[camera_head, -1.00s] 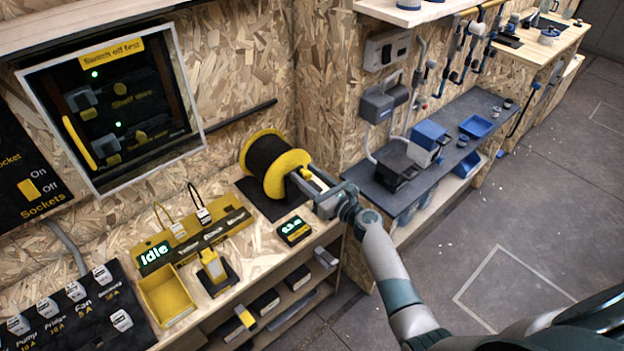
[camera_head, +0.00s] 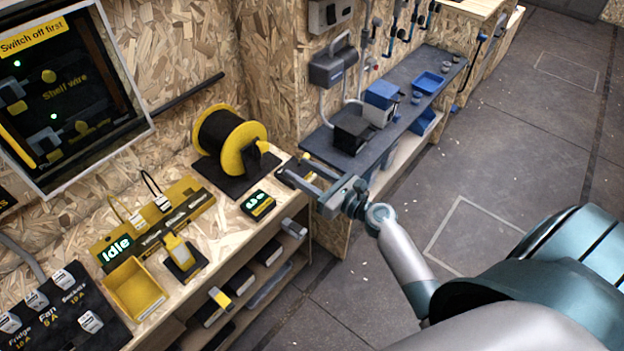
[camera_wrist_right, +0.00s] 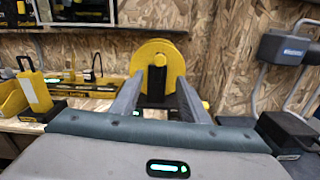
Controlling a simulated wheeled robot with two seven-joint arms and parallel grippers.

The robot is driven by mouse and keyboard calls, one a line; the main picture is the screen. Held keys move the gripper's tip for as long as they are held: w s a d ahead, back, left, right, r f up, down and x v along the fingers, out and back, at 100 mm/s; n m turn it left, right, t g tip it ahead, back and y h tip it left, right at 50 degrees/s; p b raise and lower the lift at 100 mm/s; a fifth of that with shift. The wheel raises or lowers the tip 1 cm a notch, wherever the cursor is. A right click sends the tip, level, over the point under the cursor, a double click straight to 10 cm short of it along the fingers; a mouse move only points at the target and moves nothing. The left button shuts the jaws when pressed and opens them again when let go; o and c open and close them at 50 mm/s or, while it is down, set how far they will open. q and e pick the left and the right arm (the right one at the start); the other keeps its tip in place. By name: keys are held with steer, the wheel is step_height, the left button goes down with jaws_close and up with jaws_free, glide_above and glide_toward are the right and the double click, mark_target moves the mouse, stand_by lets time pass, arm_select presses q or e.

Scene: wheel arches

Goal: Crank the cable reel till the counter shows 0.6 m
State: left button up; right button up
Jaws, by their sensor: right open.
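The cable reel (camera_head: 218,128), a dark drum with yellow flanges, stands on a black base on the wooden bench; it also shows in the right wrist view (camera_wrist_right: 158,50). A dark crank part (camera_head: 262,150) sits on its near flange. The counter (camera_head: 258,205), a small black and yellow box with green digits, is in front of the reel; the digits seem to read 0.6 but are small. My right gripper (camera_head: 296,166) is open and empty, to the right of the reel and apart from it. Its fingers (camera_wrist_right: 158,88) point toward the reel. My left gripper is not in view.
A framed "Switch off first" cabinet (camera_head: 70,85) hangs above. A dark shelf (camera_head: 400,105) with boxes is right. Open floor lies further right.

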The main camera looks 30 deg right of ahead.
steer(key=shift+v, duration=1.55)
